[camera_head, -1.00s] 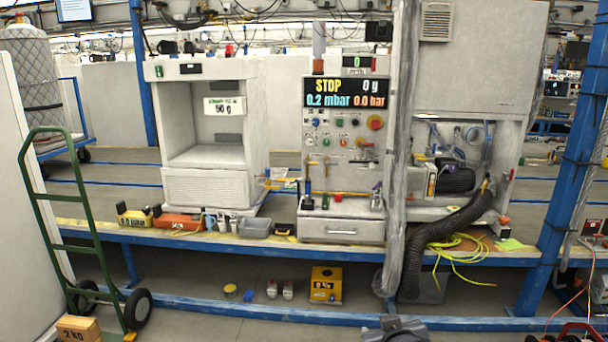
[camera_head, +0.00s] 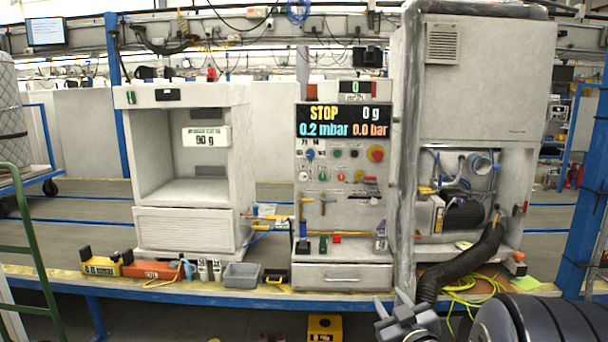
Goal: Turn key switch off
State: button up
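The control panel (camera_head: 342,195) stands on the bench at the middle of the head view, upright and facing me. Its display (camera_head: 345,121) reads STOP, 0 g, 0.2 mbar and 0.0 bar. Below it are small knobs and buttons: a blue one (camera_head: 310,154), a green one (camera_head: 338,154), a black one (camera_head: 354,154) and a large red one (camera_head: 376,154). A second row lies beneath. The key switch is too small to tell from the other controls. My gripper (camera_head: 393,304) is at the bottom, below the panel and apart from it. Its finger opening is unclear.
A grey open cabinet (camera_head: 190,228) stands left of the panel. A tall cabinet (camera_head: 486,85) with a black hose (camera_head: 468,263) stands right. A green hand truck (camera_head: 42,240) is at left.

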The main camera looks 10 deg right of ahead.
aim_at(303, 177)
jog(key=i+j, duration=0.15)
jog(key=i, duration=0.35)
jog(key=i+j+z, duration=0.15)
jog(key=i, duration=0.35)
jog(key=i+j, duration=0.2)
jog(key=i, duration=0.3)
jog(key=i+j+z, duration=0.1)
jog(key=i, duration=0.4)
jog(key=i+j, duration=0.35)
jog(key=i+j+z, duration=0.15)
jog(key=i+j, duration=0.15)
jog(key=i, duration=0.3)
